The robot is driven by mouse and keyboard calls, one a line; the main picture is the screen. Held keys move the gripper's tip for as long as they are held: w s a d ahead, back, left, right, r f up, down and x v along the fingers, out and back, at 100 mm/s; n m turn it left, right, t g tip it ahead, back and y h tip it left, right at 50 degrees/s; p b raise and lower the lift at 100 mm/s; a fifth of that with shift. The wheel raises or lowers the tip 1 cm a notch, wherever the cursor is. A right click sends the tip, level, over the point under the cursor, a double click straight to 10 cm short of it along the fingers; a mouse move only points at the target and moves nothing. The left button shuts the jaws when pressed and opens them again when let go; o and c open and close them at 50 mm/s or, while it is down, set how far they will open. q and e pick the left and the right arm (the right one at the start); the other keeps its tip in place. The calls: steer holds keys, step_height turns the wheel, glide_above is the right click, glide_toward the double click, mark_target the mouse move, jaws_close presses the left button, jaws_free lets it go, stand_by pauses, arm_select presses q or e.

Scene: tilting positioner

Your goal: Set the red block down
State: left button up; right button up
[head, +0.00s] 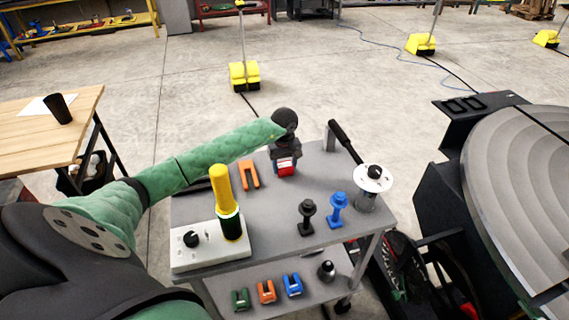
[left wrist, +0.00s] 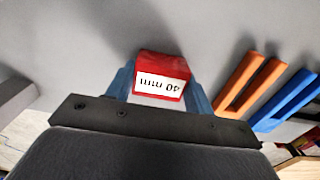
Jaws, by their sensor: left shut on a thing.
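The red block (head: 286,168) has a white label and sits between the fingers of my left gripper (head: 285,160), over the far part of the grey cart top (head: 270,226). In the left wrist view the block (left wrist: 160,66) shows its label "40 mm" upside down, with a blue-grey finger on each side. My left gripper is shut on it. I cannot tell whether the block's underside touches the cart top. My right gripper is not in view.
An orange forked piece (head: 249,174) lies left of the block. A black peg (head: 306,216), a blue peg (head: 337,210) and a round white-topped fixture (head: 372,180) stand to the right.

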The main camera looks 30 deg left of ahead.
mark_target(284, 164)
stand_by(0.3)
arm_select(q)
steer(key=shift+f, duration=0.1)
steer(key=o, duration=1.6)
steer(key=shift+c, duration=0.2)
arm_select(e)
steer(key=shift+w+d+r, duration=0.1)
arm_select(q)
steer(key=shift+r+b, duration=0.3)
step_height(284, 164, up, 3)
steer(key=shift+r+b, duration=0.15)
steer(key=shift+b, duration=0.8)
step_height(284, 164, up, 8)
steer(key=b, duration=0.3)
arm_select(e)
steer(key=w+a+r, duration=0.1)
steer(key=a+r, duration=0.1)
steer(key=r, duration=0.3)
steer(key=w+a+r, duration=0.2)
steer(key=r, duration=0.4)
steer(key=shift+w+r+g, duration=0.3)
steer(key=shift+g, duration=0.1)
